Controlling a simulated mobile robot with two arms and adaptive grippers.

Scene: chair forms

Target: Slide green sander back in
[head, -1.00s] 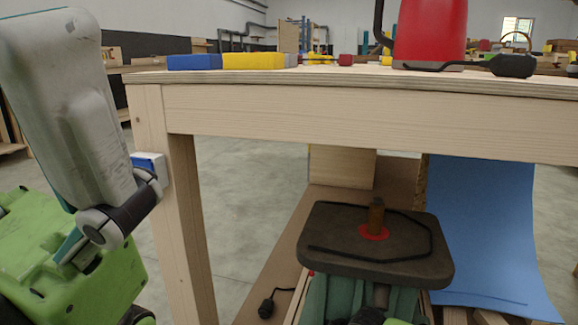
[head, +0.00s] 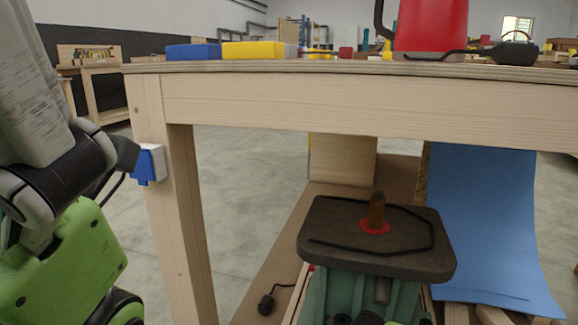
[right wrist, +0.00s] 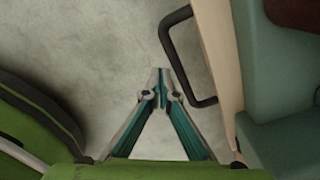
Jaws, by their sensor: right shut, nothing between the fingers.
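The green sander (head: 340,293) stands low under the workbench in the head view. It has a dark top (head: 410,244) with a red ring and an upright brown spindle. Its lower part is cut off by the picture edge. In the right wrist view, teal-green surfaces (right wrist: 285,60) show at the right, behind a wooden panel (right wrist: 222,50) with a black bar handle (right wrist: 181,65). My right gripper (right wrist: 160,73) is shut and empty, its tips just left of the handle, with no clear contact.
The workbench edge (head: 350,104) spans above the sander, with a leg (head: 190,220) at left carrying a blue-white box (head: 148,164). A blue sheet (head: 485,220) hangs at right. A black plug (head: 267,302) lies left of the sander. Open floor shows behind.

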